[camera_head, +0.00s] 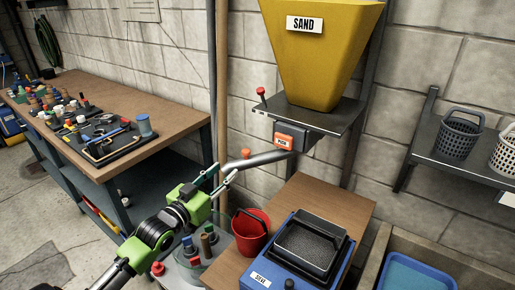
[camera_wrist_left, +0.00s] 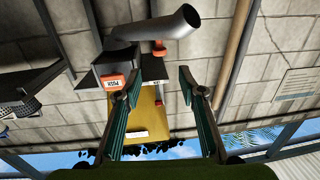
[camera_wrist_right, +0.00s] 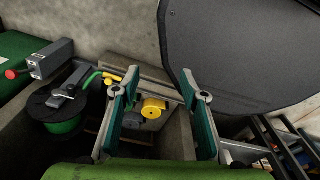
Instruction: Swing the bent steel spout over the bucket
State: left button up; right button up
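The bent steel spout (camera_head: 263,159) reaches left from under the yellow sand hopper (camera_head: 318,45) and carries an orange-red knob. In the left wrist view the spout (camera_wrist_left: 160,27) shows upside down, its round mouth at right. The red bucket (camera_head: 250,238) with a dark handle stands on the wooden bench, below the spout. My left gripper (camera_head: 222,176) is open and empty at the spout's mouth end in the head view; contact cannot be told. The left wrist view shows its two fingers (camera_wrist_left: 157,80) apart. My right gripper (camera_wrist_right: 160,78) is open and empty, outside the head view.
A blue sieve box (camera_head: 298,250) with a dark mesh tray stands right of the bucket. A green hose reel (camera_wrist_right: 63,115) and a large dark panel (camera_wrist_right: 245,55) are near my right gripper.

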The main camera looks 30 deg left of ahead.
aim_at(244, 152)
pick_arm(q)
jog(key=w+p, duration=0.2)
jog(key=w, duration=1.1)
jog(key=shift+w+r, duration=0.15)
jog(key=shift+r, duration=0.05)
pick_arm(e)
jog(key=shift+s+r, duration=0.7)
jog(key=shift+r, duration=0.3)
pick_arm(q)
grip_shut()
